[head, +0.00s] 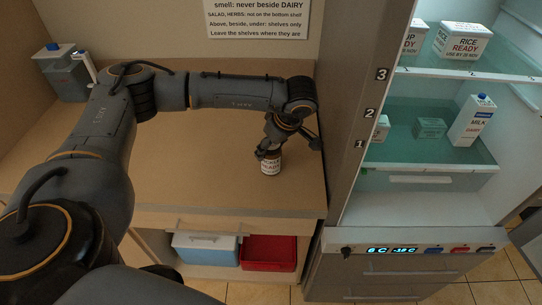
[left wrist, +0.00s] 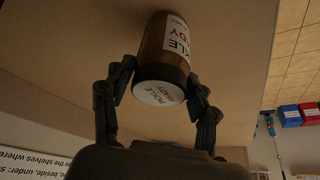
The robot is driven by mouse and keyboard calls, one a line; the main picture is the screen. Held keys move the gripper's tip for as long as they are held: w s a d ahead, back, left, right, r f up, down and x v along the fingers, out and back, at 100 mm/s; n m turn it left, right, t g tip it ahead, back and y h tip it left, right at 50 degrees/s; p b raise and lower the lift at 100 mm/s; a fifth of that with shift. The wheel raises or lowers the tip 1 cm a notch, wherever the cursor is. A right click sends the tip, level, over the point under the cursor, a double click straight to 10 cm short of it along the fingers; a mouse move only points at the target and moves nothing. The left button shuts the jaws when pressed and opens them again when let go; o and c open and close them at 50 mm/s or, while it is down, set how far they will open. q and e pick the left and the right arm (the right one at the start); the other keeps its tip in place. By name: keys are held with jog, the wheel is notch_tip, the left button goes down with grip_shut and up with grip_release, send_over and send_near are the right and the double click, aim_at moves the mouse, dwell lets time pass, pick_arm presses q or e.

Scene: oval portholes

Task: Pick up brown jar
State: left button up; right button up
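The brown jar (head: 270,163) is upright at the counter's right part, below my left gripper (head: 270,150) in the head view. It has a white label reading "PICKLE READY" and a white lid. In the left wrist view the jar (left wrist: 163,60) is between the two fingers of my left gripper (left wrist: 161,75), its lid facing the camera. The fingertips appear to touch it on both sides. Whether its base is clear of the counter cannot be told. My right gripper is not in view.
The open fridge (head: 425,140) stands right of the counter (head: 200,190), its shelves holding a milk carton (head: 473,120), a rice box (head: 462,40) and other containers. Blue (head: 205,248) and red (head: 268,252) boxes sit below.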

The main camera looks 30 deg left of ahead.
pick_arm(q)
jog(key=c, duration=0.9)
jog(key=shift+r, duration=0.1)
